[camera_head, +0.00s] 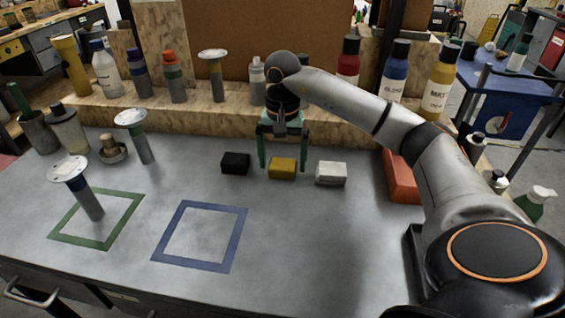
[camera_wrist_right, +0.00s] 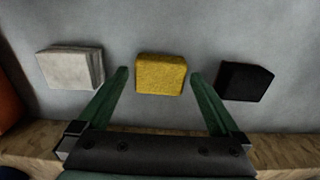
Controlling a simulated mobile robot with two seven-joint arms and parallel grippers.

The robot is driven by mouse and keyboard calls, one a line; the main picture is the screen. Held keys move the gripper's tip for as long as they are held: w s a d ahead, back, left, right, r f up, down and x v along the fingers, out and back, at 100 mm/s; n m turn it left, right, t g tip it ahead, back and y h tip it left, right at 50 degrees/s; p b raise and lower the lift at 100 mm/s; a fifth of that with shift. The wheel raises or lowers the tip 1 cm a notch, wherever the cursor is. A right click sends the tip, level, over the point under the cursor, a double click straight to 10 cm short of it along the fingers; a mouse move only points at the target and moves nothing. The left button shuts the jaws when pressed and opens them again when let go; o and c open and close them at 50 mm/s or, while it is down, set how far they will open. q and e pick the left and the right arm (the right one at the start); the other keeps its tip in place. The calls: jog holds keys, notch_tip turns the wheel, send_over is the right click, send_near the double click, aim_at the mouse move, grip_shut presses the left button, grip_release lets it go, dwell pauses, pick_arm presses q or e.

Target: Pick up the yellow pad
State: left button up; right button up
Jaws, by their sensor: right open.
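The yellow pad (camera_head: 283,168) lies on the grey worktable, between a black pad (camera_head: 235,163) on its left and a white pad (camera_head: 331,173) on its right. My right gripper (camera_head: 283,162) is open just behind and above the yellow pad in the head view. In the right wrist view, the yellow pad (camera_wrist_right: 161,73) sits between the two green fingers of the gripper (camera_wrist_right: 158,78), with space on both sides. The white pad (camera_wrist_right: 70,66) and the black pad (camera_wrist_right: 245,81) lie outside the fingers. I do not see my left gripper.
A wooden ledge (camera_head: 220,118) with several bottles runs behind the pads. A red-orange block (camera_head: 400,178) is at the right under my arm. Green (camera_head: 98,246) and blue (camera_head: 196,268) square outlines mark the table front. The table's front middle is clear.

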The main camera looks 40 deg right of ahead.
jog(key=shift+f, duration=0.45)
jog(key=c, duration=1.2)
